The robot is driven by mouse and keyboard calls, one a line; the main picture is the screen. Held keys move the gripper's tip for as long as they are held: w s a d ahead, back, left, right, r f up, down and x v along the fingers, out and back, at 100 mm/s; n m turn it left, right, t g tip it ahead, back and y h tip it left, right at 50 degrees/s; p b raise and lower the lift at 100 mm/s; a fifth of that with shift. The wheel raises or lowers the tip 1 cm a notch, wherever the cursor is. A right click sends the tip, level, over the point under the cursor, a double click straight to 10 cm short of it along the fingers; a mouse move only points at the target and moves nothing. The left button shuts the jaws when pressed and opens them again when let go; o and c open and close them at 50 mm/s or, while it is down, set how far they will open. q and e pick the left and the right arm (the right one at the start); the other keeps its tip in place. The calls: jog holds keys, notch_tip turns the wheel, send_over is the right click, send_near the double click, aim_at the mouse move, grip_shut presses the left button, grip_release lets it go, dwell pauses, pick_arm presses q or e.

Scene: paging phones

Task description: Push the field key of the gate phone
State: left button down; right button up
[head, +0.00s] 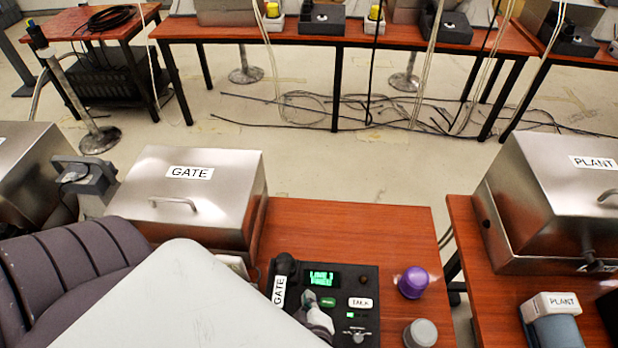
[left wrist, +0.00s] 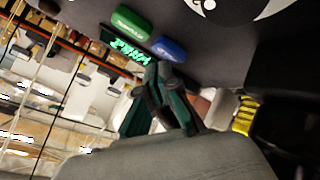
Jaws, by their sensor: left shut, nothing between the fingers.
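The gate phone (head: 370,340) is a dark panel on the red-brown table. It has a lit green display (head: 320,279), a handset with a GATE label (head: 279,291), a green key (head: 328,302) and a white TALK key (head: 359,302). My left gripper (head: 309,298) is shut and empty over the panel, left of the green key. In the left wrist view its fingers (left wrist: 158,72) point at the panel close to a blue key (left wrist: 168,48), with a green key (left wrist: 131,21) beside it. Contact cannot be told. The key lettering is too blurred to identify the field key. My right gripper is not in view.
A metal GATE box (head: 200,165) stands behind the phone. A purple knob (head: 413,282) and a grey knob (head: 420,333) sit right of it. The PLANT box (head: 560,200) and PLANT handset (head: 555,325) are on the right table. Cables (head: 330,105) lie on the floor behind.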

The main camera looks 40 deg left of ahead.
pick_arm(q)
jog(key=shift+f, duration=0.2)
dwell(0.4)
jog(key=shift+f, duration=0.3)
jog(key=shift+r+p, duration=0.55)
jog(key=shift+p, duration=0.4)
jog(key=r+p, duration=0.4)
jog(key=p, duration=0.1)
jog(key=r+p, duration=0.1)
jog(key=p, duration=0.1)
jog(key=shift+s+d+r, duration=0.25)
jog(key=shift+s+r, duration=0.15)
